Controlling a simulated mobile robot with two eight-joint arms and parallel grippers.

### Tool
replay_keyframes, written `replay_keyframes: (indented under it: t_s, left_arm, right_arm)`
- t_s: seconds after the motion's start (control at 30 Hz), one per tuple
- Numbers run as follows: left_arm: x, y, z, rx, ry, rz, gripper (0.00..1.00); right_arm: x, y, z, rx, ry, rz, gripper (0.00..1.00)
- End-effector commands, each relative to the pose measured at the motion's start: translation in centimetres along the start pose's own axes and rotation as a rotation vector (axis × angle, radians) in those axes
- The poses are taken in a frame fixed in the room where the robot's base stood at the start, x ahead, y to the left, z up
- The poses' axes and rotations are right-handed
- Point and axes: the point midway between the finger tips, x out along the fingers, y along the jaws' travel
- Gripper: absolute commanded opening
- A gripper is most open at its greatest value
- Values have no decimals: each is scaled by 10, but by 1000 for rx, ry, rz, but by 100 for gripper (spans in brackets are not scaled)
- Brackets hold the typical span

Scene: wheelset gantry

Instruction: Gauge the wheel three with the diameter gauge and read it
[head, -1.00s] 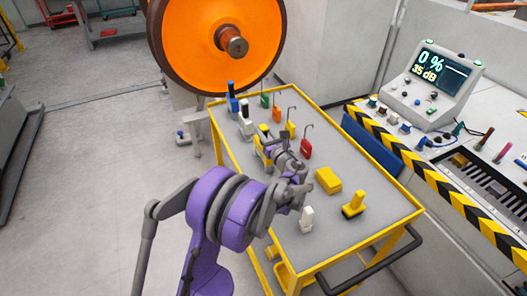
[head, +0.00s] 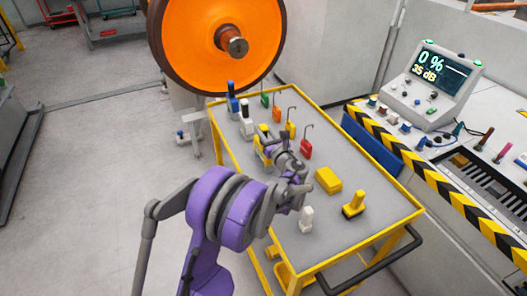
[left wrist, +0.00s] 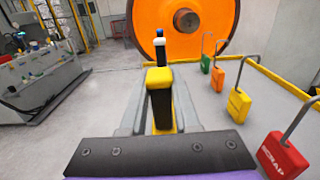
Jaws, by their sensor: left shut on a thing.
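My left gripper (head: 264,148) is low over the cart's top, in the row of handheld tools. In the left wrist view its two grey fingers (left wrist: 158,110) are shut on a yellow and black tool (left wrist: 160,78), which stands upright between them. I cannot tell from its look whether this is the diameter gauge, or whether it still touches the cart. A large orange wheel (head: 190,45) with a brown rim and a hub stub stands behind the cart; it also shows in the left wrist view (left wrist: 218,22). No wheel number is readable. My right gripper is out of view.
The yellow-edged cart (head: 370,240) also holds blue (head: 232,103) and white (head: 246,127) tools, several coloured padlock-like tags (head: 306,149), a yellow block (head: 328,180), a yellow-handled tool (head: 354,205) and a small white piece (head: 306,219). A console (head: 437,85) reads "0 %" and "35 dB".

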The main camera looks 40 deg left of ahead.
Motion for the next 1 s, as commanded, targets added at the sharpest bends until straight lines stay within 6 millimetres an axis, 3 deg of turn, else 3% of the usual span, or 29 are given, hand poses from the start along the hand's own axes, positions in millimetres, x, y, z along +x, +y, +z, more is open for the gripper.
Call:
replay_keyframes:
  t_s: [0.57, 1.0]
  left_arm:
    - [0, 0, 7, 1, -1, 0, 0]
    - [0, 0, 85, 0, -1, 1, 0]
  right_arm:
    - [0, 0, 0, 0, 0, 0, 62]
    - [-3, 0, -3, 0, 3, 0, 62]
